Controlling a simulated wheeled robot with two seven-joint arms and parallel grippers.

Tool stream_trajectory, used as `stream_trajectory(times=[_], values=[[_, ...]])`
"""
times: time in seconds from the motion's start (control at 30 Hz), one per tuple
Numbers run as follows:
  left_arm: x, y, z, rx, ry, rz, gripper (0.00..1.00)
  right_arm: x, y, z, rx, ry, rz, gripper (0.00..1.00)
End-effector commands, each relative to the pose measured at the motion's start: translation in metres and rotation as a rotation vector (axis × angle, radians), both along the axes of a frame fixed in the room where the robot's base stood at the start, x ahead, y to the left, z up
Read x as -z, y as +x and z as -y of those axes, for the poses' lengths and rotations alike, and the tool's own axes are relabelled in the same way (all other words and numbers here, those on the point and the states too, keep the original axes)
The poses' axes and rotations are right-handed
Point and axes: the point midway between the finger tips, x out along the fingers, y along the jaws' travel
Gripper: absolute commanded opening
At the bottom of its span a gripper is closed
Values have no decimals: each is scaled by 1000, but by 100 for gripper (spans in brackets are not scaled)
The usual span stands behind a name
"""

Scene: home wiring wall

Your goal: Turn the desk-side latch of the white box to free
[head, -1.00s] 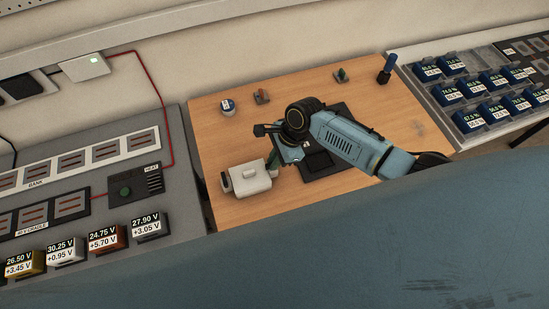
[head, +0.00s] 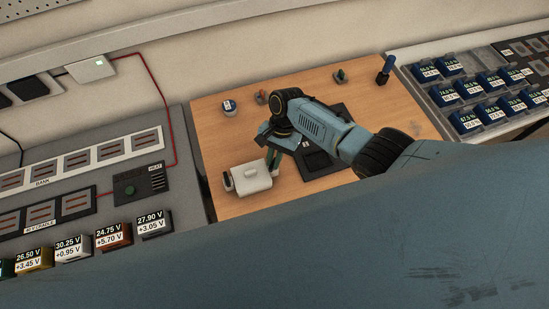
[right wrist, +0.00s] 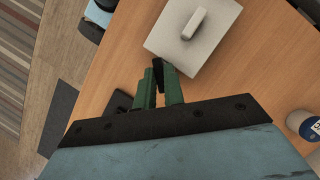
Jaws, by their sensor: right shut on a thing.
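The white box (head: 246,183) with a raised handle stands on the wooden desk, left of centre in the head view. It also shows at the top of the right wrist view (right wrist: 215,45). A dark latch (right wrist: 158,69) at the box's edge sits between the green fingertips of my right gripper (right wrist: 161,80), which is shut on it. In the head view the right gripper (head: 273,157) is at the box's right side, and the latch is hidden there. Another dark latch (head: 227,181) shows on the box's left side. My left gripper is not in view.
A black tray (head: 318,160) lies right of the box. A round white container (head: 229,108), a red switch (head: 261,97), a green switch (head: 340,76) and a blue-handled tool (head: 385,70) stand at the back. The desk's front right is clear.

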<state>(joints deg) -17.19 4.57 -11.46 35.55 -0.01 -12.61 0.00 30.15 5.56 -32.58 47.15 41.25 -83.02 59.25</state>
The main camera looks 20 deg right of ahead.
Motion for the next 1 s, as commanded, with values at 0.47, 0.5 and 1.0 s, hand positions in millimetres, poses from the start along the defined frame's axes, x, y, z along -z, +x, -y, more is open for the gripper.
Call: stream_trajectory(times=[0.47, 0.5, 1.0], values=[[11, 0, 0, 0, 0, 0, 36, 0, 2, -4, -449, 1, 1, 0], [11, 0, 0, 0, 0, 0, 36, 0, 2, -4, -482, 2, 1, 0], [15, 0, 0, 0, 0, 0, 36, 0, 2, -5, -759, 2, 2, 0]])
